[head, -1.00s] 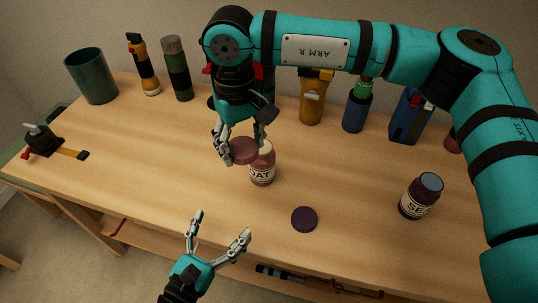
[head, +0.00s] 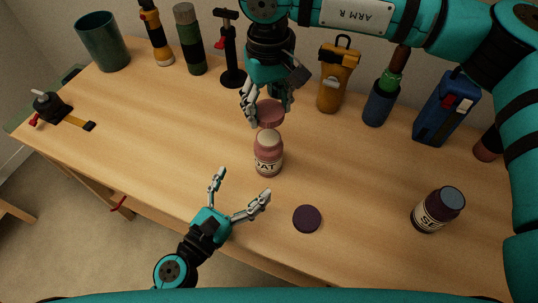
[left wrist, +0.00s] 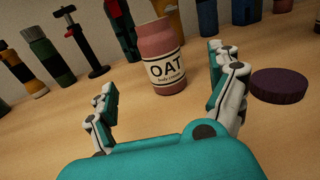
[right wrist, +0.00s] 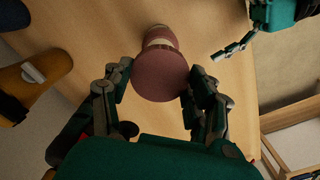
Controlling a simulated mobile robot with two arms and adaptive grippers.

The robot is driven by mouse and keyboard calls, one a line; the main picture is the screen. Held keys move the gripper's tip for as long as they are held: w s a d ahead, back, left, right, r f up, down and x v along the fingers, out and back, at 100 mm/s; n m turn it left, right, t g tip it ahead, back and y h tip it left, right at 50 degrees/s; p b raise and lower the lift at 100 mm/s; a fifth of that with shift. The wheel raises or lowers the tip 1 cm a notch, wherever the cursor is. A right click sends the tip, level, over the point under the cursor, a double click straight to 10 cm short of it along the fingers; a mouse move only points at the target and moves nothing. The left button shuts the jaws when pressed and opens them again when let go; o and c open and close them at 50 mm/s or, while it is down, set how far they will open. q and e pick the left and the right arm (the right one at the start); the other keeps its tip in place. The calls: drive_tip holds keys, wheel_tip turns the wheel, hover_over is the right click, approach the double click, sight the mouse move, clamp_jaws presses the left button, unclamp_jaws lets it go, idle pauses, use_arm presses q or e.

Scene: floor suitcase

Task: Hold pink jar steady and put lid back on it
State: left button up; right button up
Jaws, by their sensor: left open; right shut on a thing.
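The pink jar (head: 269,158) stands upright and open on the workbench, its label reading "OAT"; it also shows in the left wrist view (left wrist: 160,55), ahead of the fingers. My right gripper (head: 268,106) is shut on the pink lid (head: 270,113), holding it above and slightly behind the jar, apart from it in the head view. In the right wrist view the lid (right wrist: 160,75) sits between the fingertips and partly covers the jar. My left gripper (head: 242,186) is open and empty, in front of the jar with its fingers pointing toward it, not touching it.
A dark purple lid (head: 307,219) lies flat to the right of my left gripper. A dark jar (head: 438,209) stands at the right. A green cup (head: 103,42), flashlights, a clamp (head: 232,50) and a blue box (head: 445,107) line the back. Bare wood lies left of the jar.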

sight(268, 150)
use_arm(q)
drive_tip(key=x, duration=1.1)
drive_tip(key=shift+w+d, duration=0.1)
drive_tip(key=shift+w, duration=0.05)
drive_tip(key=shift+c, duration=0.2)
drive_tip(key=c, duration=1.8)
use_arm(e)
drive_tip(key=shift+a+f, duration=0.1)
drive_tip(key=shift+f, duration=2.4)
drive_tip(key=shift+s, duration=0.1)
drive_tip(key=shift+f, duration=0.9)
drive_tip(key=shift+f, duration=0.5)
